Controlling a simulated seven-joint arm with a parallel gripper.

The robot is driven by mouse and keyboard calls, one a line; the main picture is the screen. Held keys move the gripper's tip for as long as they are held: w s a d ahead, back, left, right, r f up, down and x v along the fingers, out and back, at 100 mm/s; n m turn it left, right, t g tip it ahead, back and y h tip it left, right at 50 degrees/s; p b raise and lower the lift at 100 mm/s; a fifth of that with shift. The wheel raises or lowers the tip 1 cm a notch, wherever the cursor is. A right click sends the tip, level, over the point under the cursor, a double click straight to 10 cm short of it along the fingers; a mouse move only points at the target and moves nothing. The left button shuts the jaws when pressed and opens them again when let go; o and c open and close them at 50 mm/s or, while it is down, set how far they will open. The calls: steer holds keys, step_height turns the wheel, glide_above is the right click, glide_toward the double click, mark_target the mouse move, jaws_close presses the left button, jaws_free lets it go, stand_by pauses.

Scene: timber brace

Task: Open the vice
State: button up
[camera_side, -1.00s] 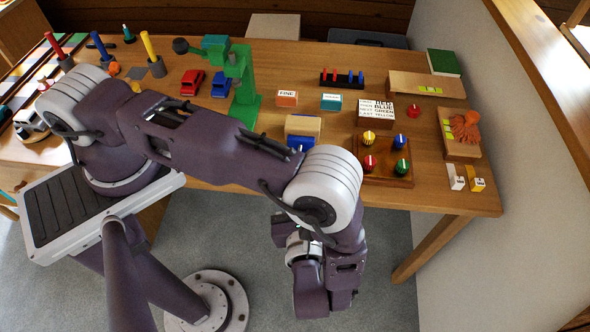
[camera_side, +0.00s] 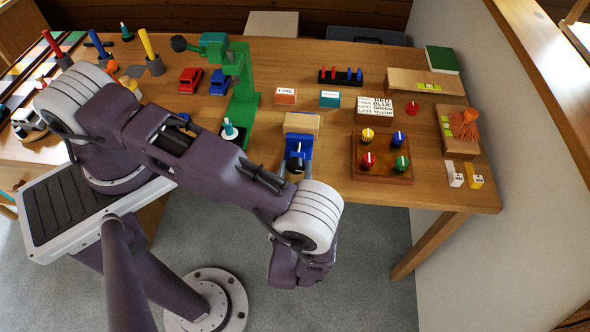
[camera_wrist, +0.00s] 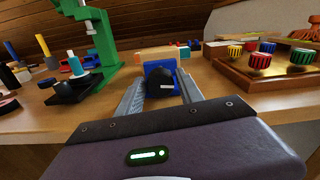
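The blue vice (camera_side: 303,144) stands at the table's front edge, with a pale wooden block (camera_side: 302,123) at its top. A dark round knob (camera_side: 295,164) with a pale mark is on its front. In the wrist view the vice (camera_wrist: 152,67), block (camera_wrist: 163,53) and knob (camera_wrist: 161,84) are straight ahead. My gripper (camera_wrist: 162,88) is open, its two grey fingers apart and pointing at the vice. The knob appears between the fingers, but I cannot tell whether they reach around it.
A wooden board with coloured knobs (camera_side: 382,172) is just right of the vice. A green press (camera_side: 243,95) stands to its left. Small labelled blocks (camera_side: 286,96) lie behind it.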

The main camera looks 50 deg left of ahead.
jaws_close()
steer(key=n, duration=0.3)
steer(key=shift+o, duration=2.2)
jaws_free()
steer(key=v, duration=0.7)
steer(key=shift+s, duration=0.1)
